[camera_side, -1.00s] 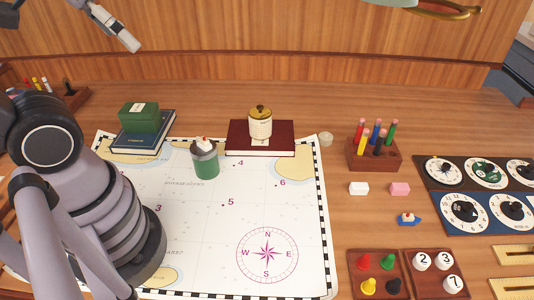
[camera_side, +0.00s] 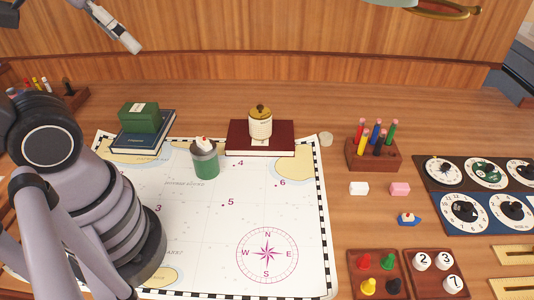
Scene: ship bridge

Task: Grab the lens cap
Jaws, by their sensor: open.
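A small pale round disc (camera_side: 325,139) lies flat on the wooden desk, just past the chart's upper right corner. It may be the lens cap, but it is too small to be sure, and nothing else in view looks more like one. My gripper (camera_side: 131,43) shows only in part at the top left, as a light grey jaw pointing down and right. It is high up and far to the left of the disc, touching nothing, with nothing seen in it. The rest of it is cut off by the picture's top edge.
A chart (camera_side: 200,235) covers the middle. A green cup (camera_side: 205,163) stands on it. A lidded jar (camera_side: 260,123) sits on a red book (camera_side: 286,146), left of the disc. A pen block (camera_side: 373,155) stands close to its right. Dial panels (camera_side: 440,200) fill the right.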

